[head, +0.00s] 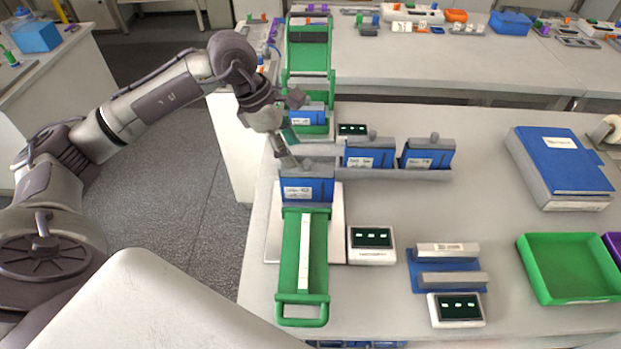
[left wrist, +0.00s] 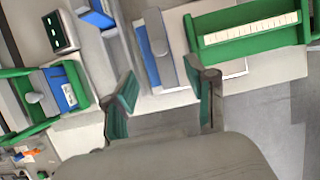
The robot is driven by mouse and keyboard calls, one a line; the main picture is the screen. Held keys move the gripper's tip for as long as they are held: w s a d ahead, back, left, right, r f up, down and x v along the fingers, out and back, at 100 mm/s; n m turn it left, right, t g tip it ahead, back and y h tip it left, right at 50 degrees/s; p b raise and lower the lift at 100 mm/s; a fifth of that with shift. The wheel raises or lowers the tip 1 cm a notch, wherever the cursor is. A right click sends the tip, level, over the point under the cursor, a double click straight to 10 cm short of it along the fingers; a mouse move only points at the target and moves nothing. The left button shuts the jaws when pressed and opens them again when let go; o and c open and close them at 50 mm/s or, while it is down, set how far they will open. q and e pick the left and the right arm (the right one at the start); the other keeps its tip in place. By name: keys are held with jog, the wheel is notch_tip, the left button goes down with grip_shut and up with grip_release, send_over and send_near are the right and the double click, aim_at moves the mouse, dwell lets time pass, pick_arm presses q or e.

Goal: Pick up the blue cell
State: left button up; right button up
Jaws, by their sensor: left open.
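Several blue cells with grey tops and white labels are in the head view. One blue cell (head: 307,189) stands at the far end of the front green holder (head: 290,255). Another blue cell (head: 312,115) sits in the rear green holder (head: 309,62). A blue cell (head: 369,158) and another blue cell (head: 428,158) stand in the grey rack (head: 405,175). My left gripper (head: 287,130) is open and empty above the table, between the front and rear cells. In the left wrist view, its fingers (left wrist: 163,92) are apart, with the front blue cell (left wrist: 147,52) beyond them. My right gripper is not in view.
A dark display (head: 371,240) stands right of the front holder, and another display (head: 457,309) is nearer. Grey bars lie on a blue tray (head: 425,291). A green tray (head: 572,269) and a blue binder (head: 563,168) lie right. The table middle right is clear.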

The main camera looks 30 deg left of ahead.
aim_at(301, 169)
pick_arm(q)
jog(key=x, duration=0.4)
jog(key=shift+s+f+p, duration=0.1)
jog(key=shift+p, duration=0.25)
jog(key=shift+d+f, duration=0.15)
jog(key=shift+f, duration=0.15)
jog(key=p+x, duration=0.2)
jog(key=shift+s+d+f, duration=0.1)
jog(key=shift+d+f, duration=0.05)
jog(key=shift+f, duration=0.15)
jog(key=shift+p+x, duration=0.3)
jog(key=shift+x, duration=0.75)
jog(key=shift+f, duration=0.3)
jog(key=shift+c, duration=0.6)
grip_shut()
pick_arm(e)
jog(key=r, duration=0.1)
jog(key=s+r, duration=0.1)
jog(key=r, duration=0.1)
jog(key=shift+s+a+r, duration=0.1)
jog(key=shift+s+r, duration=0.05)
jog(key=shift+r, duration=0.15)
